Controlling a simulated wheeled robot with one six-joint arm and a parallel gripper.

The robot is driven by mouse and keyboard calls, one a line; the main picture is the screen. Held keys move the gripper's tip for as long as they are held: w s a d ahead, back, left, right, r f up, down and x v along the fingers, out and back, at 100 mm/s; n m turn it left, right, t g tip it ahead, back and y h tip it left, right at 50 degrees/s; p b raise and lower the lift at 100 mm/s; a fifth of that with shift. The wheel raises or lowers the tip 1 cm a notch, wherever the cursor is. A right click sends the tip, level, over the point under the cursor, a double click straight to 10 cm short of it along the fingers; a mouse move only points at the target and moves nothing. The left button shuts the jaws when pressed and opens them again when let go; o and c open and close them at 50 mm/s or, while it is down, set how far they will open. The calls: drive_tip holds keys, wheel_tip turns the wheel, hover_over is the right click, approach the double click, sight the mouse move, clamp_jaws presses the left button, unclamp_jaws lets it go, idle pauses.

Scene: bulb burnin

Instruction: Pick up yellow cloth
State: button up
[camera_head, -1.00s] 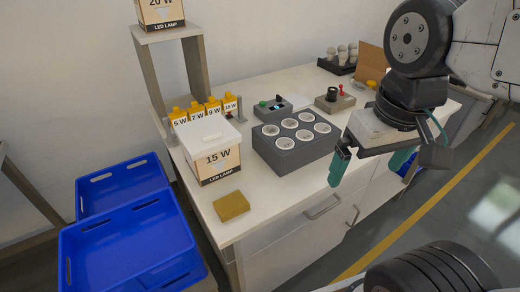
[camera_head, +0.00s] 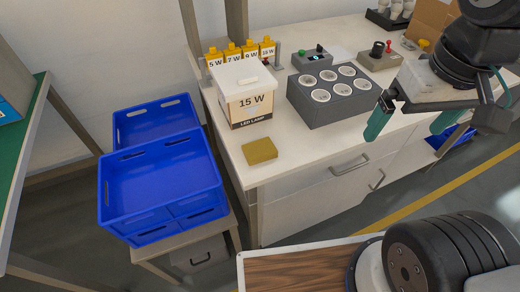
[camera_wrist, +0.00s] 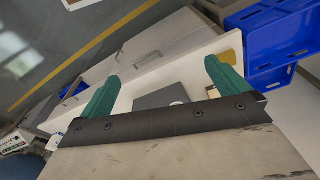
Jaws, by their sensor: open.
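The yellow cloth (camera_head: 260,151) lies folded as a small flat block near the front left corner of the white counter, in front of the 15 W box. It also shows in the wrist view (camera_wrist: 230,46), partly covered by a green fingertip. My gripper (camera_head: 408,121) is open and empty, with its green fingers spread. It hangs in front of the counter's front edge, well to the right of the cloth and apart from it. In the wrist view the two fingers (camera_wrist: 160,85) stand wide apart.
The 15 W box (camera_head: 246,98) stands just behind the cloth. A dark grey block with several round sockets (camera_head: 325,111) stands to its right. Blue crates (camera_head: 160,190) sit left of the counter (camera_head: 300,150). The counter around the cloth's front and right is clear.

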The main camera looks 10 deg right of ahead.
drive_tip(key=w+a+f+n+g, duration=0.3)
drive_tip(key=w+a+f, duration=0.5)
drive_tip(key=t, duration=0.2)
hover_over(261, 151)
wheel_tip(261, 151, down, 11)
drive_tip(key=shift+r, duration=0.1)
drive_tip(key=shift+f, duration=0.2)
wheel_tip(261, 151, down, 7)
drive_tip(key=shift+f, duration=0.15)
drive_tip(key=c, duration=1)
